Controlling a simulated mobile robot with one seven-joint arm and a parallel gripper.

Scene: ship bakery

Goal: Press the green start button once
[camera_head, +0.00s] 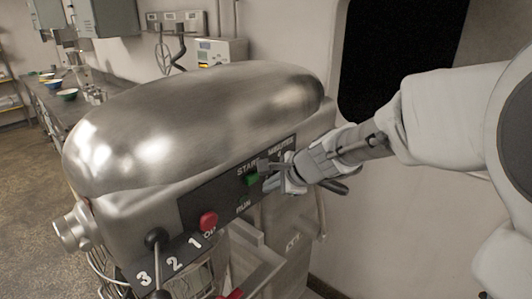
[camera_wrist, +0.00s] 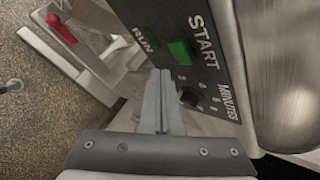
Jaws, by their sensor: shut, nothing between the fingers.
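The green start button (camera_head: 252,179) sits under the START label on the dark control panel (camera_head: 190,205) of a big metal mixer. In the wrist view the green button (camera_wrist: 181,51) stands out from the panel, just beyond and to the right of my fingertips. My gripper (camera_head: 268,184) is shut and empty, close in front of the panel beside the button. In the wrist view its fingers (camera_wrist: 160,75) lie together and point toward the area between START and RUN. I cannot tell whether a fingertip touches the button.
A red button (camera_head: 208,220) and a black-knobbed lever (camera_head: 155,238) are lower left on the panel. The dark timer knob (camera_wrist: 189,97) is right of my fingers in the wrist view. The mixer head (camera_head: 190,120) bulges above. A counter with bowls (camera_head: 67,95) stands behind at left.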

